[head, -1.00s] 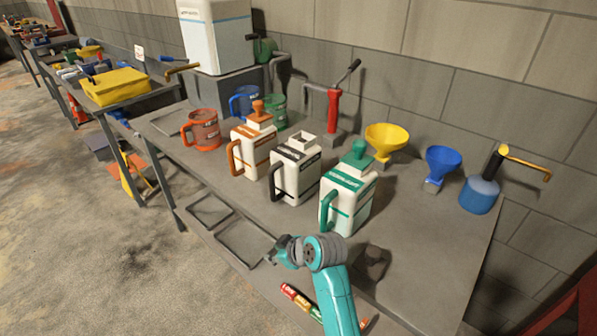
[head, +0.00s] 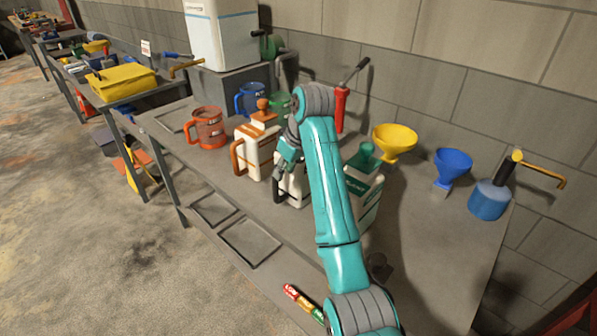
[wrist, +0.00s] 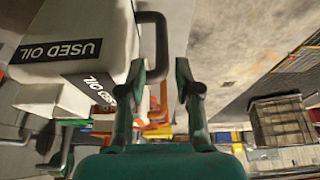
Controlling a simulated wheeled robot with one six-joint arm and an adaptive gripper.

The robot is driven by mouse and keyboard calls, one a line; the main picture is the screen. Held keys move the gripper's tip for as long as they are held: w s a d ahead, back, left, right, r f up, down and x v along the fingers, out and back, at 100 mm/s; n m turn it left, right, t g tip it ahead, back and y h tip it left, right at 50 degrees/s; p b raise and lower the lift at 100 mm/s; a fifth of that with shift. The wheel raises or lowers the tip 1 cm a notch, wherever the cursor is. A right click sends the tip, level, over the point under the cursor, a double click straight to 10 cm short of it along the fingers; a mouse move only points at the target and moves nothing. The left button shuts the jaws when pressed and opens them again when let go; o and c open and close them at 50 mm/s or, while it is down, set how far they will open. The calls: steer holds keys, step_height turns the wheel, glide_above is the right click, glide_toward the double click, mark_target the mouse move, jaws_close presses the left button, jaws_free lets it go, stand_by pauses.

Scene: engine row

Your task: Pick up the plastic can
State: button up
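Three white plastic cans stand in a row on the bench: an orange-trimmed can (head: 259,160), a black-handled can (head: 296,190) partly hidden by my arm, and a green-trimmed can (head: 369,205). In the wrist view the black-handled can (wrist: 75,28) reads "USED OIL" and fills the upper left. Its black handle (wrist: 162,38) lies by the fingertips of my gripper (wrist: 161,70), close to the left finger. The fingers are spread apart. In the head view my gripper (head: 287,160) is at the black-handled can's upper left side. Whether a finger touches the handle I cannot tell.
A red mug (head: 208,130) and a blue mug (head: 250,99) stand left and behind. A yellow funnel (head: 394,142), a blue funnel (head: 451,167) and a blue oiler (head: 489,200) stand right. Empty trays (head: 250,242) lie near the front edge.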

mark_target(277, 183)
steer(key=x, duration=1)
steer(key=shift+a, duration=0.25)
steer(key=shift+r, duration=0.1)
jaws_close()
steer(key=shift+r, duration=0.1)
